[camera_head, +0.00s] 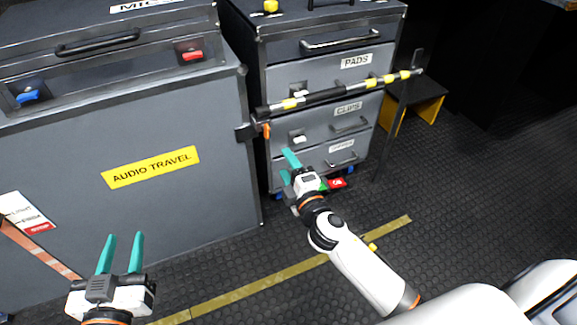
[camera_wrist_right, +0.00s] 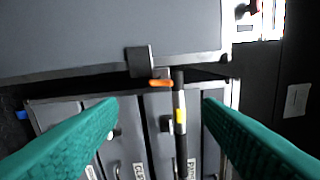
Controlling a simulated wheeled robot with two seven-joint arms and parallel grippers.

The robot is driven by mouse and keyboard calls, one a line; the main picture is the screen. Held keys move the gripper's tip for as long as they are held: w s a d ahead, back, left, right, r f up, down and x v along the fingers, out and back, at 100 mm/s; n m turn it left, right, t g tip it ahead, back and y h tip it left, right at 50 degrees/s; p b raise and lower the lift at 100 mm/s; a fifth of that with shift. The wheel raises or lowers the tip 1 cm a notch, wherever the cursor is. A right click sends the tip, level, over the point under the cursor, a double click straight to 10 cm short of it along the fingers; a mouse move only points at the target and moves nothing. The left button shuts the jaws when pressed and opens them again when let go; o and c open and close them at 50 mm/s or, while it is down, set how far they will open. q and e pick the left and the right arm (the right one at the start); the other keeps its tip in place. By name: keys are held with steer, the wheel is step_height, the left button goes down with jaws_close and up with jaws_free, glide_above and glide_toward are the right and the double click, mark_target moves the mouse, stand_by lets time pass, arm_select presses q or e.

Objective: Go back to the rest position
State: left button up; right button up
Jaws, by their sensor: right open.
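My left gripper (camera_head: 125,238) is at the lower left, fingers pointing up the picture, spread apart with nothing between them. It is in front of the grey case marked AUDIO TRAVEL (camera_head: 150,205). My right gripper (camera_head: 288,163) reaches in front of the drawer cabinet's lower drawers, its two teal fingers apart and empty. In the right wrist view the open fingers (camera_wrist_right: 160,108) frame the black pole (camera_wrist_right: 180,145) and the drawers behind it. The pole appears beyond the fingers, not gripped.
The pole with yellow bands (camera_head: 345,91) spans the front of the drawer cabinet (camera_head: 325,80), by an orange-tipped clamp (camera_head: 248,131) on the case's edge. A black and yellow step (camera_head: 418,100) stands behind right. A yellow strip (camera_head: 255,286) crosses the dark floor, open at right.

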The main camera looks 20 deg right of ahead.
stand_by(0.4)
